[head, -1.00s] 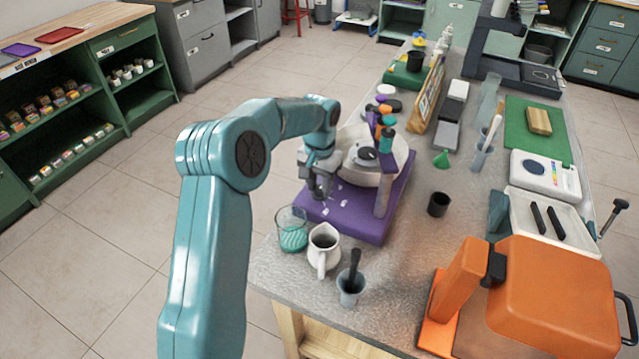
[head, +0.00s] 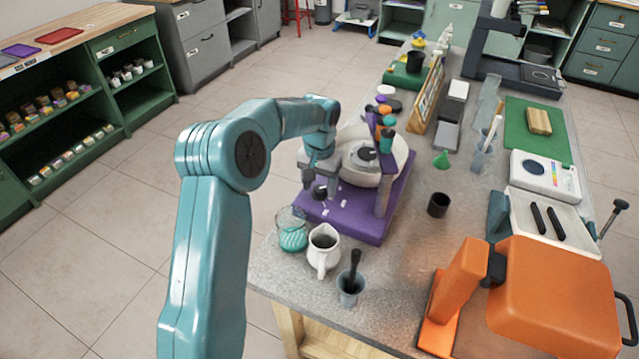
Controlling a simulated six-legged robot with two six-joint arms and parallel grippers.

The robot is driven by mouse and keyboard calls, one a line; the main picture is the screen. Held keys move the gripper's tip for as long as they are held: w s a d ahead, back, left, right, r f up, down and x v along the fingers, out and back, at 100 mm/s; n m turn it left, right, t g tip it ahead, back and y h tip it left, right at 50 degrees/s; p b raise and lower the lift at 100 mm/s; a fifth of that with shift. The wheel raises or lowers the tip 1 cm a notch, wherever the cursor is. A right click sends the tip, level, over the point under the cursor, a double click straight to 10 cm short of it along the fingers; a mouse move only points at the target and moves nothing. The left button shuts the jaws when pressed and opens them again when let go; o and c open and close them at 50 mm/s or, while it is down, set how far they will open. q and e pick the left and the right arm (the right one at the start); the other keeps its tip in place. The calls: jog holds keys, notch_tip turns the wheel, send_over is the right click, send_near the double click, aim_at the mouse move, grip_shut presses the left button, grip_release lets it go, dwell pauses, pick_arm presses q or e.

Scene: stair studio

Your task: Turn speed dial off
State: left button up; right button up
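A purple machine (head: 352,222) with a pale round bowl (head: 401,150) stands at the left edge of the grey table. A small black knob (head: 320,192), which looks like the speed dial, sits on the front left part of its purple base with small white marks nearby. Its pointer setting is too small to read. My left gripper (head: 320,182) is right at the knob, its fingers apart on either side, with the knob showing between and below them. It seems to hold nothing. My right gripper is not in view.
A glass with teal contents (head: 292,236), a white jug (head: 322,257) and a grey cup with a dark handle (head: 351,287) stand close in front of the machine. A black cup (head: 438,204) and an orange machine (head: 555,295) are to the right.

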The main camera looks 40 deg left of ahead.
aim_at(319, 189)
pick_arm(q)
notch_tip(319, 189, up, 16)
jog(key=p, duration=0.1)
jog(key=shift+r+p, duration=0.15)
jog(key=shift+p, duration=0.15)
jog(key=shift+s, duration=0.1)
dwell(0.6)
